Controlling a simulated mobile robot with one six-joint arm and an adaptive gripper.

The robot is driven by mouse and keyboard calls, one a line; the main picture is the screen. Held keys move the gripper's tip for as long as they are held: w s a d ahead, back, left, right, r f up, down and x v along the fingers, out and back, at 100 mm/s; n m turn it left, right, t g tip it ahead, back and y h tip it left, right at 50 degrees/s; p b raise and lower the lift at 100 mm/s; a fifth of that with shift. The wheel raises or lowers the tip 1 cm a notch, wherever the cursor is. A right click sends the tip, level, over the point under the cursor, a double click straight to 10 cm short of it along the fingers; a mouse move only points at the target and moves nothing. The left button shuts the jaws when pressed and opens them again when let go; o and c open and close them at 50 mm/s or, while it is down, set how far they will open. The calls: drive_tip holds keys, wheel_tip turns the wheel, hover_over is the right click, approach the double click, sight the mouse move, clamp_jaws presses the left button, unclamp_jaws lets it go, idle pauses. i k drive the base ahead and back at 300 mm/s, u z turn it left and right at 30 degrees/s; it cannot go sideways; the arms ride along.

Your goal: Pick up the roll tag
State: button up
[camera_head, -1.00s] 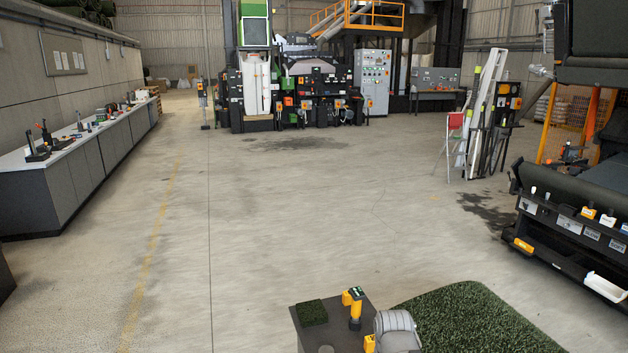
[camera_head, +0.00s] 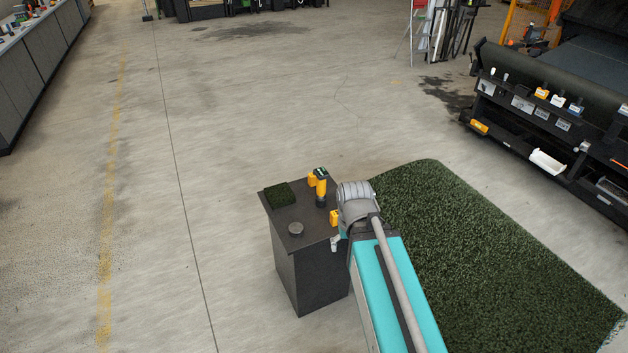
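I cannot make out for sure which thing is the roll tag. Small yellow and white label-like pieces sit along the front of the black rack (camera_head: 478,99) at the right, among them a yellow one (camera_head: 542,93) and a white one (camera_head: 522,104). They are too small to read. On the dark cabinet (camera_head: 297,268) stand a yellow and black hand tool (camera_head: 321,187), a small yellow item (camera_head: 334,217), a dark green turf square (camera_head: 279,195) and a round grey disc (camera_head: 296,229). I cannot see my gripper's fingers in this view.
A large green turf piece (camera_head: 480,240) lies on the floor right of the cabinet. A white tray (camera_head: 547,161) sits low on the rack. A grey bench (camera_head: 45,65) runs along the left. The concrete floor (camera_head: 250,110) between is clear.

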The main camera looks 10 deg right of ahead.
sight(312, 179)
drive_tip(key=z, duration=0.3)
drive_tip(key=i, duration=1.3)
drive_tip(key=u, duration=0.4)
